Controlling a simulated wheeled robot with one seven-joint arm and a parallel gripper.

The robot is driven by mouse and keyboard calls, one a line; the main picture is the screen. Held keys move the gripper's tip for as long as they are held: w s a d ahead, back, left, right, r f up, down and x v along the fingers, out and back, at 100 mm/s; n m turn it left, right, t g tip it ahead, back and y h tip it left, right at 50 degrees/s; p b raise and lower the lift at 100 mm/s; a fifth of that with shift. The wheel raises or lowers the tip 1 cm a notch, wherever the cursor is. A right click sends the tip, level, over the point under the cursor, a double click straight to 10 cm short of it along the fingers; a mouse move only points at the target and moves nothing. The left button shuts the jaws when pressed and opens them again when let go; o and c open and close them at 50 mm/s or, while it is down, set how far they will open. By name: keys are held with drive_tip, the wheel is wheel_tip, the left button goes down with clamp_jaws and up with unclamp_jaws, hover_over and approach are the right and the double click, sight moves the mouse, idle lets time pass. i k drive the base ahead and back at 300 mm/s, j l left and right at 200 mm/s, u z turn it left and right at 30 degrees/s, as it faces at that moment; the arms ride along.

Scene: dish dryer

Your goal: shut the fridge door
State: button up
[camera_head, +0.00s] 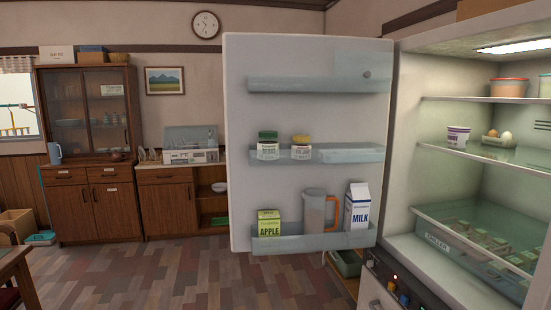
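The fridge door (300,113) stands wide open in the head view, its inner side facing me. It is hinged at its right edge, beside the fridge (430,175). Its shelves hold two jars (268,150), a green apple carton (269,225), a pitcher (314,212) with an orange handle and a milk carton (357,210). The lit fridge inside holds tubs, eggs and a clear drawer (455,240). My gripper is not in view.
The wooden floor (150,275) in front of the door looks clear. A wooden cabinet (92,150) and a low counter (170,200) with a dish dryer (190,148) stand behind at the left. A table corner (15,265) shows at the lower left.

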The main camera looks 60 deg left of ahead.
sight(316, 86)
drive_tip(key=u, duration=2.25)
drive_tip(key=i+j+u, duration=0.25)
drive_tip(key=i+u, duration=0.6)
drive_tip(key=i, duration=3.1)
drive_tip(key=i+j+z, duration=0.1)
drive_tip(key=i, duration=0.5)
drive_tip(key=i+j+z, duration=0.1)
drive_tip(key=i, duration=0.5)
drive_tip(key=i+j+z, duration=0.1)
drive_tip(key=z, duration=4.05)
drive_tip(key=k+z, duration=0.2)
drive_tip(key=z, duration=0.25)
drive_tip(key=k+l+z, duration=0.15)
drive_tip(key=z, duration=0.3)
drive_tip(key=k, duration=0.05)
